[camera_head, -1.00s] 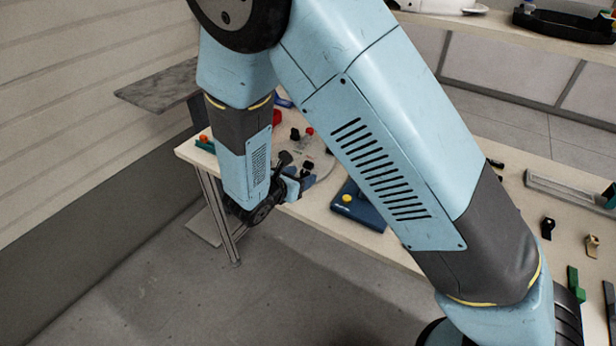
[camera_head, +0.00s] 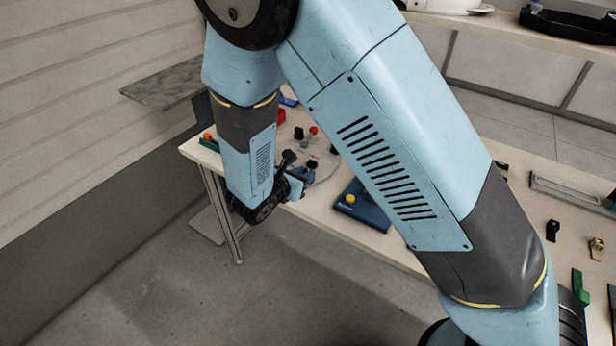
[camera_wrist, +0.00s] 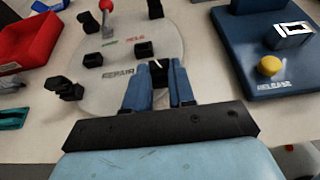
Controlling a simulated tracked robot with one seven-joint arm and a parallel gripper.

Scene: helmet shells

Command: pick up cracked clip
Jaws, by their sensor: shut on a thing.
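My gripper (camera_wrist: 160,70) has two blue fingers and is shut on a small black clip (camera_wrist: 161,76) with a pale mark near its top. The fingers hide much of the clip, and I cannot tell whether it touches the surface below. The fingertips are at the near edge of a round pale mat (camera_wrist: 130,42) with the word REPAIR on it. In the head view my gripper (camera_head: 297,184) is at the table's front edge, partly hidden by my wrist. Several other black clips, such as one at the left (camera_wrist: 66,88), are on or beside the mat.
A blue block (camera_wrist: 245,45) with a yellow button (camera_wrist: 270,66) and the word RELEASE stands to the right. A red tray (camera_wrist: 30,40) is at the left. A red-knobbed stick (camera_wrist: 105,6) rises from the mat. More small parts lie farther right on the table (camera_head: 500,215).

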